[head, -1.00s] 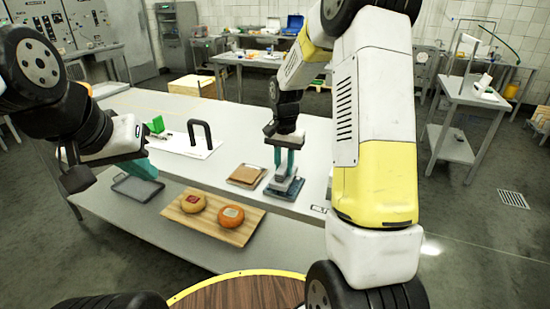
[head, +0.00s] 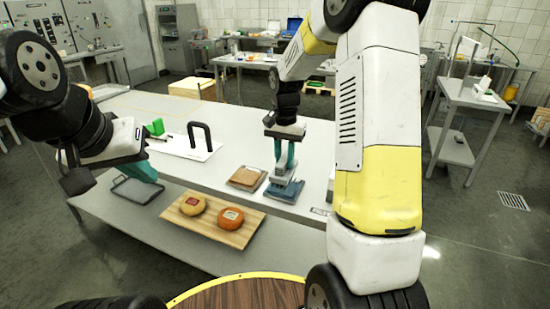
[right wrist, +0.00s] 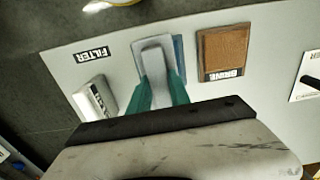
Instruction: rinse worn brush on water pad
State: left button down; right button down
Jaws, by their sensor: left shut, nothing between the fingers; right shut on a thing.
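My right gripper (head: 283,170) is shut on a light grey brush, pointing down at the blue water pad (head: 297,190) on the table's front edge. The brush (right wrist: 157,62) shows between the teal fingers in the right wrist view, overlapping the blue pad (right wrist: 179,48). It appears to be at the pad's surface; whether its bristles touch is hidden. Their wear cannot be seen. My left gripper (head: 152,178) is shut and empty, above or beside a dark grey tray (head: 137,190) at the table's left.
A brown pad (head: 247,177), labelled GRIME in the right wrist view (right wrist: 224,50), lies left of the blue pad. A white block (right wrist: 95,97) lies near the FILTER label (right wrist: 90,54).

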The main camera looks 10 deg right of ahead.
jog(key=shift+r, duration=1.85)
